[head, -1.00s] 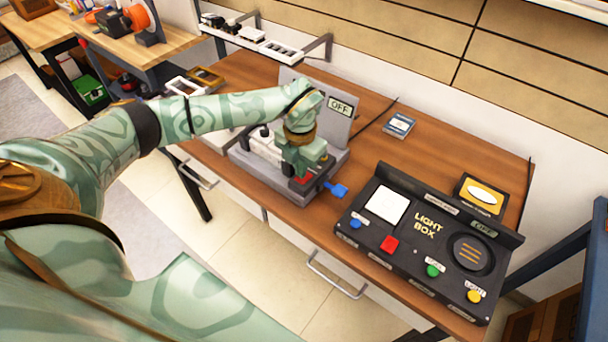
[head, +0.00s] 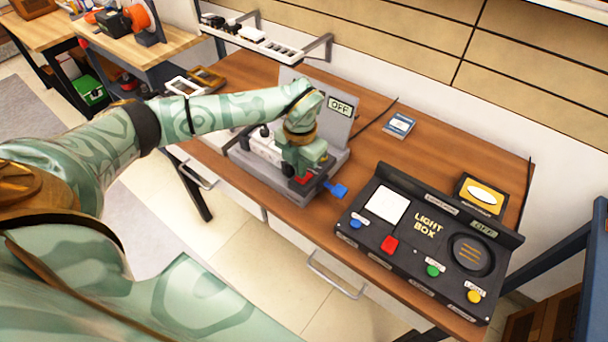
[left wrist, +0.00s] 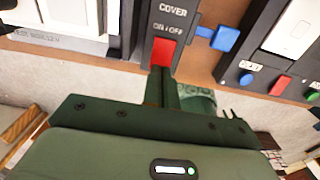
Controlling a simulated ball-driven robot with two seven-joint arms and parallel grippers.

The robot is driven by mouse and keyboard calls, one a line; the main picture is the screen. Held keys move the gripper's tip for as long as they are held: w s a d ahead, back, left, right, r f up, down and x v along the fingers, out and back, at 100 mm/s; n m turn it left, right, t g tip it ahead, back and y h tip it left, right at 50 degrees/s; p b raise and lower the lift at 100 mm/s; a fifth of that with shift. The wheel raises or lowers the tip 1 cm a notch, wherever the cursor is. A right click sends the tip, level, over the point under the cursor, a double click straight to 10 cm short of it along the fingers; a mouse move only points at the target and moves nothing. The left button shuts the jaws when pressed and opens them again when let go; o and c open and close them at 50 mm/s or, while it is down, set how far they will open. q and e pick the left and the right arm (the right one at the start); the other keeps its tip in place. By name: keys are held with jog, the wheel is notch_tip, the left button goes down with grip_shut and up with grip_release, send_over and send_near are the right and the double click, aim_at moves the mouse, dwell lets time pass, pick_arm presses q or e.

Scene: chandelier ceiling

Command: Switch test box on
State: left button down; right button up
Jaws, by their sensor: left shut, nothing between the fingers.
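The grey test box (head: 333,122) stands on the wooden workbench, and its upright panel display reads OFF. Its red ON/OFF switch (left wrist: 162,53) shows in the left wrist view, below the word COVER, and a bit of red also shows in the head view. A blue lever or tab (left wrist: 225,38) sticks out from the box's right side. My left gripper (head: 302,178) is over the box's front right part. In the left wrist view, its closed, empty fingers (left wrist: 162,76) are at the lower edge of the red switch. I cannot tell whether they touch it. My right gripper is out of view.
A black light box (head: 430,250) with coloured buttons stands to the right, its display reading OFF. A small blue-grey box (head: 399,124) lies behind it. A rail with sockets (head: 255,40) hangs on the wall at the back. Wood between the boxes is mostly clear.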

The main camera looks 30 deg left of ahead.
pick_arm(q)
jog(key=shift+f+b, duration=0.45)
jog(key=shift+f, duration=0.45)
dwell(0.7)
jog(key=shift+r, duration=0.1)
notch_tip(320, 180, up, 7)
jog(key=p, duration=0.6)
